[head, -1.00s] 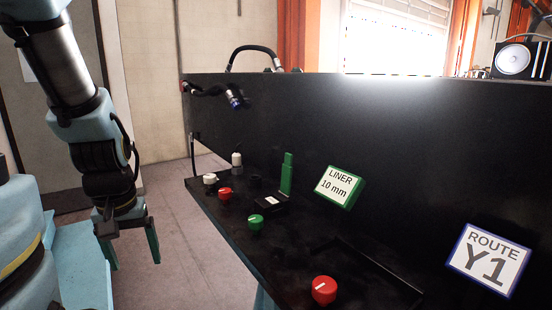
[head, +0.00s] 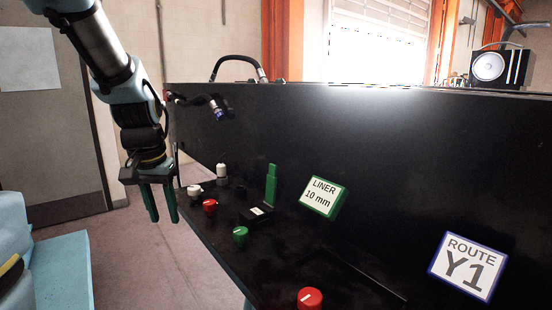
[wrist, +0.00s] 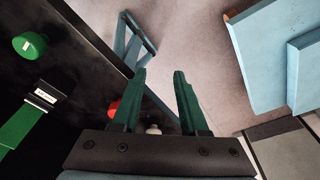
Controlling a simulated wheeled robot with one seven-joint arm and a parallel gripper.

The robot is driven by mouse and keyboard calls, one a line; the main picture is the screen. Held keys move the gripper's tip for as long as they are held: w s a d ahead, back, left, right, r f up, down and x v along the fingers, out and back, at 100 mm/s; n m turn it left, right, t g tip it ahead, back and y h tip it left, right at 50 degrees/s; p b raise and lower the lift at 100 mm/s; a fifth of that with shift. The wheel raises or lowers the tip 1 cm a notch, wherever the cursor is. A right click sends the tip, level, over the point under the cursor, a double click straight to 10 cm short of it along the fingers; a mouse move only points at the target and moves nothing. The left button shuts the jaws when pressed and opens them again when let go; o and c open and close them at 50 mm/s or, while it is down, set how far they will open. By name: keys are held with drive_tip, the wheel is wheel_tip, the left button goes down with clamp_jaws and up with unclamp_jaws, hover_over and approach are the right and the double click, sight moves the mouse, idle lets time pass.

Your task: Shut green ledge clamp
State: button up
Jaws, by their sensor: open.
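The green ledge clamp has an upright green lever (head: 271,184) on a small black base (head: 256,214) with a white label, on the black ledge. In the wrist view its green lever (wrist: 20,124) lies at the left edge, beside the labelled base (wrist: 45,96). My gripper (head: 163,218) is open and empty, with dark green fingers pointing down, to the left of the ledge and apart from the clamp. In the wrist view the space between the fingertips (wrist: 160,76) shows only floor. The fingers partly hide a red knob (wrist: 112,107).
Red (head: 210,206), green (head: 240,236) and white (head: 194,191) knobs stand near the clamp. Another red knob (head: 310,298) is nearer. A black panel (head: 400,170) rises behind, with LINER (head: 323,197) and ROUTE Y1 (head: 466,266) signs. A hose (head: 218,113) juts out above.

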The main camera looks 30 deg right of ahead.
drive_tip(key=d+r+m, duration=0.1)
drive_tip(key=d+r, duration=0.2)
drive_tip(key=d, duration=0.1)
drive_tip(key=w+d+r+m, duration=0.1)
drive_tip(key=d+r+m, duration=0.1)
drive_tip(key=d+r, duration=0.1)
drive_tip(key=d+r+m+h, duration=0.1)
drive_tip(key=d+r, duration=0.2)
drive_tip(key=d, duration=0.2)
drive_tip(key=shift+w+d+m, duration=0.3)
drive_tip(key=shift+w+m, duration=0.05)
drive_tip(key=shift+m, duration=0.05)
drive_tip(key=shift+c, duration=1.4)
drive_tip(key=s+d+r+m, duration=0.1)
drive_tip(key=d+r, duration=0.2)
drive_tip(key=s+d+r+m, duration=0.1)
drive_tip(key=d+r+m, duration=0.1)
drive_tip(key=d+r, duration=0.1)
drive_tip(key=s+d+r+m+g+h+p, duration=0.1)
drive_tip(key=d+r+m, duration=0.1)
drive_tip(key=d, duration=0.3)
drive_tip(key=shift+s+r, duration=0.35)
drive_tip(key=shift+r, duration=0.3)
clamp_jaws()
drive_tip(key=p, duration=0.3)
hover_over(271, 186)
drive_tip(key=d, duration=0.2)
wheel_tip(271, 186, down, 9)
drive_tip(key=shift+w+f, duration=0.2)
drive_tip(key=shift+w, duration=0.25)
